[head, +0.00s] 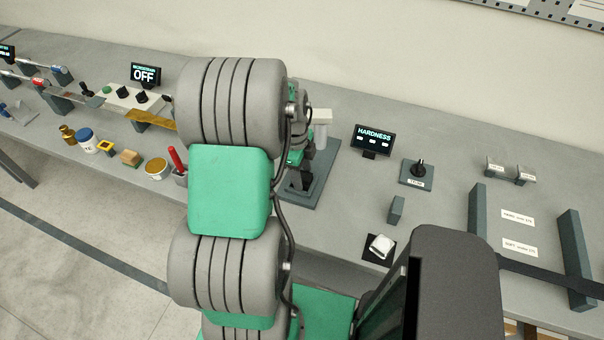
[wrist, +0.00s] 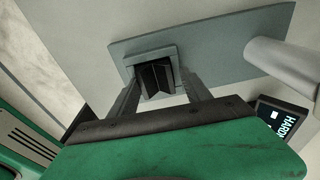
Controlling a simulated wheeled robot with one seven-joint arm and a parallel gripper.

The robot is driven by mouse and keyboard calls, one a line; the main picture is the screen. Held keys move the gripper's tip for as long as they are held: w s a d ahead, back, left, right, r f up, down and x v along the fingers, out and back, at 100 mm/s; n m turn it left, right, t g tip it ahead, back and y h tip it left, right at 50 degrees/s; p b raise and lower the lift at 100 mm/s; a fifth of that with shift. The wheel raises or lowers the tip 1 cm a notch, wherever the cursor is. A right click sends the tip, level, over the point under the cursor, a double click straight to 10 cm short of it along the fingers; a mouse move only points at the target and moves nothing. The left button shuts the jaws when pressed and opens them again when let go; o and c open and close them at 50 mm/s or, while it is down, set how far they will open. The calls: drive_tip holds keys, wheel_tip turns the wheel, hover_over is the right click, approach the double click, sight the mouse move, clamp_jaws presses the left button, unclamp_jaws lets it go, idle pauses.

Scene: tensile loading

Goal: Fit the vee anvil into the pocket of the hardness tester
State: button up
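The hardness tester (head: 322,132) stands on the bench, partly hidden behind my arm in the head view. The wrist view shows its grey base plate (wrist: 225,42) with the square-walled pocket (wrist: 137,57). The dark vee anvil (wrist: 155,80), with its notch facing the camera, is between the two fingers of my gripper (wrist: 160,84). The fingers appear closed on its sides. The anvil overlaps the pocket in this view; I cannot tell how deep it sits. My gripper is mostly hidden in the head view.
A HARDNESS display (head: 372,140) and a knob box (head: 417,174) stand right of the tester. A small grey block (head: 397,209) and a white piece on a black pad (head: 380,248) are nearer the front edge. A pale cylinder (wrist: 285,62) is close on the right in the wrist view.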

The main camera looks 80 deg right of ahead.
drive_tip(key=shift+a+f+p, duration=0.3)
drive_tip(key=shift+a+f, duration=0.2)
drive_tip(key=shift+a, duration=0.15)
wheel_tip(320, 180, up, 13)
drive_tip(key=w+b, duration=0.2)
drive_tip(key=w+a+r+n+t+h, duration=0.1)
drive_tip(key=w+a+n, duration=0.2)
drive_tip(key=w+n, duration=0.3)
drive_tip(key=w+a+r+n, duration=0.2)
drive_tip(key=w+a+n, duration=0.2)
drive_tip(key=w, duration=0.3)
drive_tip(key=w+a+r+n+t, duration=0.1)
drive_tip(key=w+a+n+t, duration=0.1)
drive_tip(key=w+a+n, duration=0.55)
drive_tip(key=w+a+n+t, duration=0.1)
drive_tip(key=w+a+n, duration=0.3)
drive_tip(key=a+n, duration=0.7)
drive_tip(key=a+n+t+y, duration=0.1)
drive_tip(key=a+n, duration=0.8)
drive_tip(key=a, duration=0.6)
drive_tip(key=shift+s+f+t, duration=0.25)
drive_tip(key=shift+t, duration=0.05)
